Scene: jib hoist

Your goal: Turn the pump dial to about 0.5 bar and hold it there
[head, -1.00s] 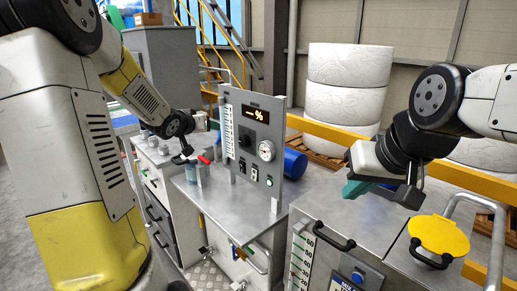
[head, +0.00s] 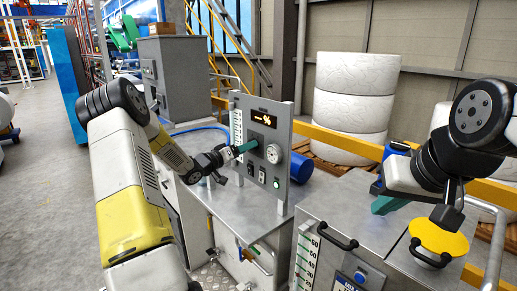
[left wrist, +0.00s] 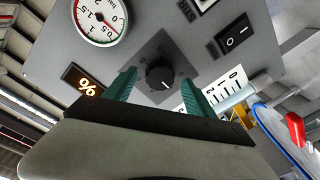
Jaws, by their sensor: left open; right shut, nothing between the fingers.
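The pump dial is a black round knob (left wrist: 160,75) on a dark square plate on the grey control panel (head: 284,125). In the left wrist view the knob lies between the two teal fingertips of my left gripper (left wrist: 157,78), with gaps on both sides. In the head view my left gripper (head: 244,148) reaches the panel's face and hides the knob. A round gauge (left wrist: 98,18) with a 0 to 2 scale sits beside the knob; it also shows in the head view (head: 273,153). I cannot read its needle surely. My right gripper (head: 388,204) is shut and empty over the right cabinet.
The panel also has an orange % display (head: 260,118), a black rocker switch (left wrist: 236,34) and a green lamp (head: 277,183). A yellow round lid (head: 439,238) is below my right arm. The steel worktop (head: 240,208) before the panel is largely clear.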

